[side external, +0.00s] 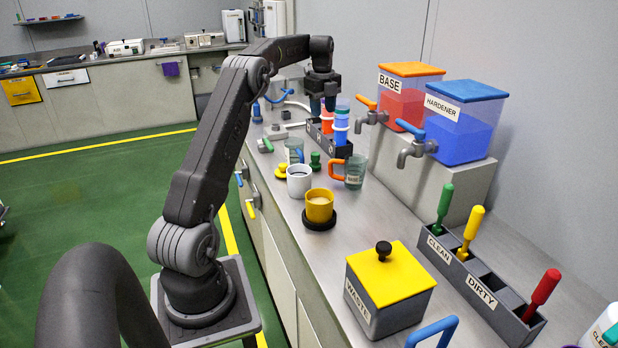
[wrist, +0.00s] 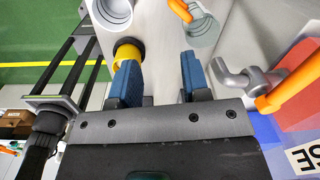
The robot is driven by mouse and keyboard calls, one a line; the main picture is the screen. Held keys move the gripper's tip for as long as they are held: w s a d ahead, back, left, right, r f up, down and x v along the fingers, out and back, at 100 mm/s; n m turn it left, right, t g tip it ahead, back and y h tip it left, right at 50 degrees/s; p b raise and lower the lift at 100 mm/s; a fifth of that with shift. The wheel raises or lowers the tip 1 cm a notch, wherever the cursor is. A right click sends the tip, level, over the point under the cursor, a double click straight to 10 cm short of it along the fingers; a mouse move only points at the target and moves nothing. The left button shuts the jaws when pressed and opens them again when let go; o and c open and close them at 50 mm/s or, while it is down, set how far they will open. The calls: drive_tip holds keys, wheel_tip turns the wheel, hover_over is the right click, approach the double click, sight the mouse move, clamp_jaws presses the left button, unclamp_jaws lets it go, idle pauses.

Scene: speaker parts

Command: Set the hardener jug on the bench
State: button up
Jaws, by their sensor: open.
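My gripper (side external: 322,104) is open above the far part of the bench, beside the rack of stacked cups. In the wrist view its two blue fingers (wrist: 159,68) are apart, with only bare bench between them. A clear jug with an orange handle (side external: 355,172) stands upright on the bench; it also shows in the wrist view (wrist: 203,32). Another clear vessel (side external: 293,150) stands behind the white mug; I cannot read any label on it. A blue handle (side external: 433,331) shows at the bottom edge, its body cut off. I cannot tell which of these is the hardener jug.
The orange BASE tank (side external: 407,105) and blue HARDENER tank (side external: 460,130) stand on a raised block, taps facing the bench. A white mug (side external: 299,181), yellow cup (side external: 319,207), yellow-lidded WASTE bin (side external: 388,300) and CLEAN/DIRTY tool holder (side external: 480,285) stand nearer. Bench (side external: 375,222) is clear between them.

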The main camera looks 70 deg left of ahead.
drive_tip(key=s+d+r+n+t+y, duration=0.1)
drive_tip(key=d+r+n, duration=0.3)
drive_tip(key=d, duration=0.9)
drive_tip(key=s+d+r+n+t, duration=0.1)
drive_tip(key=s+d+r+n, duration=0.15)
drive_tip(key=d+r, duration=0.75)
drive_tip(key=s+d+f+n+t, duration=0.1)
drive_tip(key=s+d+f+n, duration=0.1)
drive_tip(key=s+d, duration=0.2)
drive_tip(key=s+d+f+n, duration=0.2)
drive_tip(key=s+d+f, duration=0.1)
drive_tip(key=d, duration=0.8)
drive_tip(key=shift+s+t, duration=0.4)
drive_tip(key=shift+s, duration=0.1)
drive_tip(key=shift+o, duration=0.8)
drive_tip(key=s+d+f+n+t+h, duration=0.1)
drive_tip(key=s+d+f+n, duration=0.4)
drive_tip(key=s, duration=0.5)
drive_tip(key=shift+d+f, duration=0.6)
drive_tip(key=shift+d, duration=0.15)
